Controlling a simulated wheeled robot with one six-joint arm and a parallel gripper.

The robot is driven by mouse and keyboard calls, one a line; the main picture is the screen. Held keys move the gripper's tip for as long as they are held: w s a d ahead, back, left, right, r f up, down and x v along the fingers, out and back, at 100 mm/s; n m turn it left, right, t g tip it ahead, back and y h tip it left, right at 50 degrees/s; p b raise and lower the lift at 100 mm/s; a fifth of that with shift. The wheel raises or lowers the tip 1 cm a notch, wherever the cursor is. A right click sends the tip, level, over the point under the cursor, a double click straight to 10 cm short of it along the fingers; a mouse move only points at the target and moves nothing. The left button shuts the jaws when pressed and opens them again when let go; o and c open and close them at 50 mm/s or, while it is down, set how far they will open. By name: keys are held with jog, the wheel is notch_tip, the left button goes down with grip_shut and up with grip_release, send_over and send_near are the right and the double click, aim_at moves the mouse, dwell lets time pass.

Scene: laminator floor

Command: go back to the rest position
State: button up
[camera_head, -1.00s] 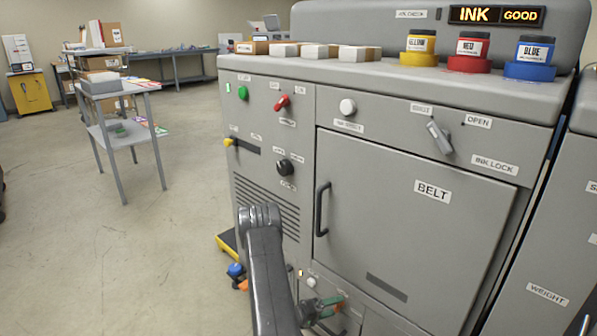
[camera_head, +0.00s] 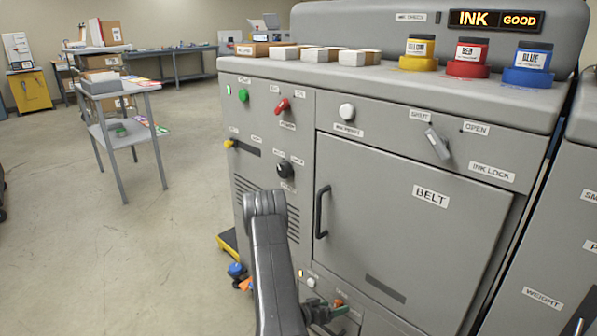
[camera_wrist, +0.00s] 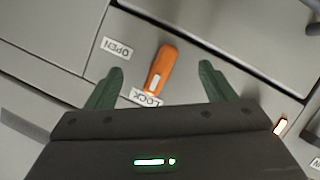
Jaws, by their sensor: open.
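My gripper (camera_wrist: 161,67) is open in the wrist view, its two green fingers spread to either side of an orange lever (camera_wrist: 162,70). The lever points at the LOCK label (camera_wrist: 146,97), with the OPEN label (camera_wrist: 116,48) to its left. I see no finger touching the lever, but the depth between them is hard to judge. In the head view my gripper (camera_head: 326,312) is low in front of the grey machine (camera_head: 420,240), partly hidden by my arm.
The machine's BELT door (camera_head: 430,196) has a dark handle (camera_head: 322,212) close to my arm. Ink pots and several boxes stand on its top. A yellow object (camera_head: 229,243) lies low behind my arm. Open floor (camera_head: 130,260) spreads to the left, with a small table (camera_head: 120,105) beyond.

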jog(key=shift+s+d+m+t+y, duration=0.1)
jog(key=shift+m+t+y, duration=0.4)
jog(key=shift+m, duration=0.5)
jog(key=shift+s+d+m+t+y, duration=0.1)
jog(key=shift+m+t+y, duration=0.2)
jog(key=shift+m+y, duration=0.55)
jog(key=shift+r, duration=0.1)
jog(key=shift+a, duration=0.1)
